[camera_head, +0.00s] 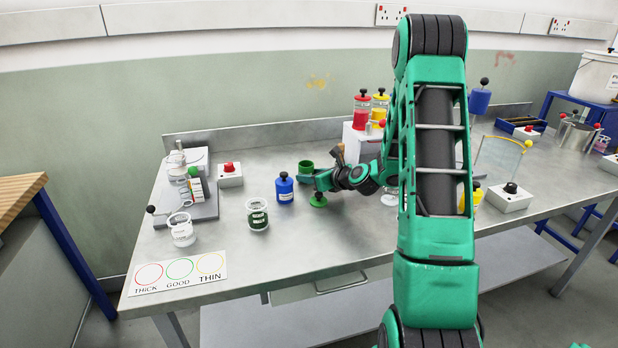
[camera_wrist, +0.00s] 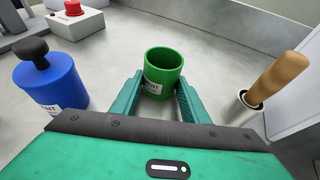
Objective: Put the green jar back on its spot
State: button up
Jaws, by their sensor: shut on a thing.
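The green jar (camera_head: 306,168) has no lid on, and its open mouth faces up. It stands upright between the fingertips of my gripper (camera_head: 315,179), which is shut on its sides. In the wrist view the green jar (camera_wrist: 157,85) shows a white label, partly hidden by a finger of my gripper (camera_wrist: 157,90). I cannot tell whether its base touches the table. A green lid (camera_head: 318,200) with a dark knob lies on the table in front of my gripper. No marked spot for the jar can be made out.
A lidded blue jar (camera_head: 285,190) stands close to the left, also in the wrist view (camera_wrist: 50,85). A wooden-handled tool (camera_wrist: 282,75) in a metal holder stands to the right. A glass cup with green contents (camera_head: 257,214) and a card with rings (camera_head: 178,274) are front left.

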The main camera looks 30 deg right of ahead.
jog(key=o, duration=1)
jog(key=v, duration=1.2)
jog(key=shift+r, duration=0.1)
